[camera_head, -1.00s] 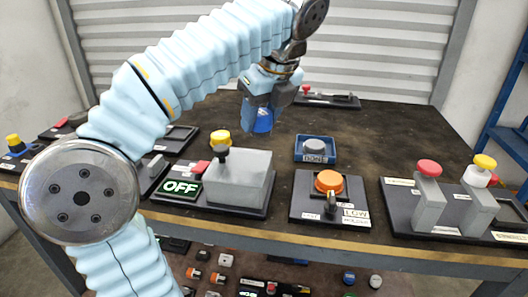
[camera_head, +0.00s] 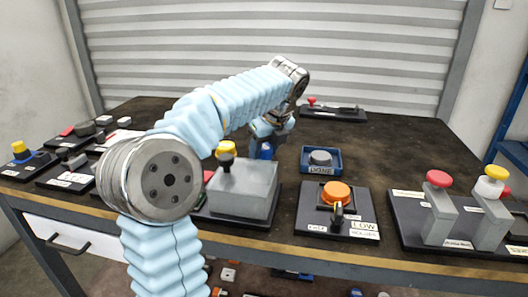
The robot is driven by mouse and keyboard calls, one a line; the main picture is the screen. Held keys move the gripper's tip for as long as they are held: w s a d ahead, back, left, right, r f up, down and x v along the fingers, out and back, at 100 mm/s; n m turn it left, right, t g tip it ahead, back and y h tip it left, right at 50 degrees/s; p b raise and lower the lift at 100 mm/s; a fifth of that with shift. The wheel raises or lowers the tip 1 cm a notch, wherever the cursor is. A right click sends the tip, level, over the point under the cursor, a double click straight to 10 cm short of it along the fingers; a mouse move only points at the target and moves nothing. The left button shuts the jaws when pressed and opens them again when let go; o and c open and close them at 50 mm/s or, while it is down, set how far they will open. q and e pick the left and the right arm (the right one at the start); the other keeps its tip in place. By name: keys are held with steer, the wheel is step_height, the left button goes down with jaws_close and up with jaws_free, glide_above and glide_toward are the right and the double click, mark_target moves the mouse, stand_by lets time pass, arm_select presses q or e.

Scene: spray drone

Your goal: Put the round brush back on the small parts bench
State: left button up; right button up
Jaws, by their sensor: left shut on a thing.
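My left gripper (camera_head: 267,141) hangs over the dark-topped bench (camera_head: 400,145), behind the grey box. It is shut on a small blue object (camera_head: 265,152), mostly hidden by the gripper and the box. I cannot tell whether this is the round brush; no bristles show. I also cannot tell whether it touches the bench top. No other thing in view is clearly a round brush. I cannot tell from any label whether this is the small parts bench. My right gripper is not in view.
A grey box (camera_head: 243,190) with a black knob stands in front of my left gripper. A blue tray (camera_head: 306,165) marked DONE lies to its right. An orange-knob panel (camera_head: 365,208) and a panel with red and yellow knobs (camera_head: 468,222) are nearer. The back right is bare.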

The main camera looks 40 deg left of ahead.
arm_select(q)
steer(key=shift+f, duration=0.2)
steer(key=o, duration=0.9)
steer(key=shift+o, duration=0.2)
steer(key=p+v, duration=0.3)
steer(key=v, duration=0.9)
steer(key=shift+d, duration=0.1)
